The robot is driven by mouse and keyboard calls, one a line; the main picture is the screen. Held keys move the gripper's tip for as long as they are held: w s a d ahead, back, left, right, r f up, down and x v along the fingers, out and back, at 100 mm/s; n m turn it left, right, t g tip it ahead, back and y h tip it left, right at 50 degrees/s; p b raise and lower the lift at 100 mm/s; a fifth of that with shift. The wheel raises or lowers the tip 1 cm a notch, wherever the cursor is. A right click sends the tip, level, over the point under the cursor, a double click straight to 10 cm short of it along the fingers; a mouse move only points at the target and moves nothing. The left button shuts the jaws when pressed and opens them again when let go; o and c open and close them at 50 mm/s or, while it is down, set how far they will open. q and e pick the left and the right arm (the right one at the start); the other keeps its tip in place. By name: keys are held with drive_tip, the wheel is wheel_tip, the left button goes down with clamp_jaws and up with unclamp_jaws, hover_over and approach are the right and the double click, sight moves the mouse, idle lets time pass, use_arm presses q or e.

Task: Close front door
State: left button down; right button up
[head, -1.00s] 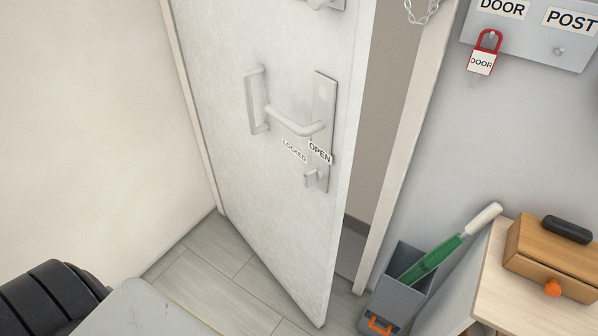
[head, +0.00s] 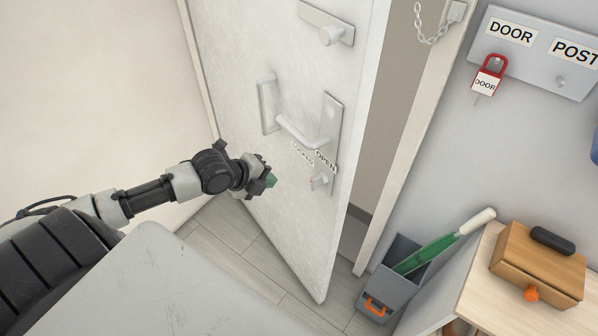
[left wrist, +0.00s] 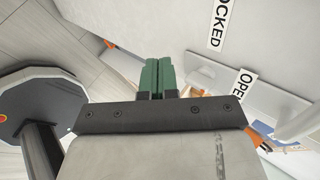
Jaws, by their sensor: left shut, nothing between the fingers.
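The white front door (head: 270,205) stands ajar, with a dark gap between its right edge and the door frame (head: 407,170). My left gripper (head: 271,181) is in front of the door, left of and below the lever. Its green fingers (left wrist: 157,77) are together and empty in the left wrist view. I cannot tell whether they touch the door. My right gripper is not in view.
A grey bin (head: 392,277) with a green-and-white tool stands right of the doorway. A table with a wooden box (head: 538,264) is at the lower right. A key board (head: 535,50) with a red padlock (head: 488,76) and a door chain (head: 433,28) are above.

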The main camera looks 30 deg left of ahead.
sight(307, 176)
use_arm(q)
drive_tip(key=x, duration=0.3)
drive_tip(key=r+p+x, duration=0.1)
drive_tip(key=x, duration=0.2)
drive_tip(key=w+p+x, duration=0.1)
drive_tip(key=x, duration=0.2)
drive_tip(key=shift+w+d+r, duration=0.15)
drive_tip(key=shift+w+d, duration=0.1)
drive_tip(key=shift+d, duration=0.05)
drive_tip(key=shift+w+d+p, duration=0.25)
drive_tip(key=shift+w+p, duration=0.1)
drive_tip(key=shift+w, duration=0.3)
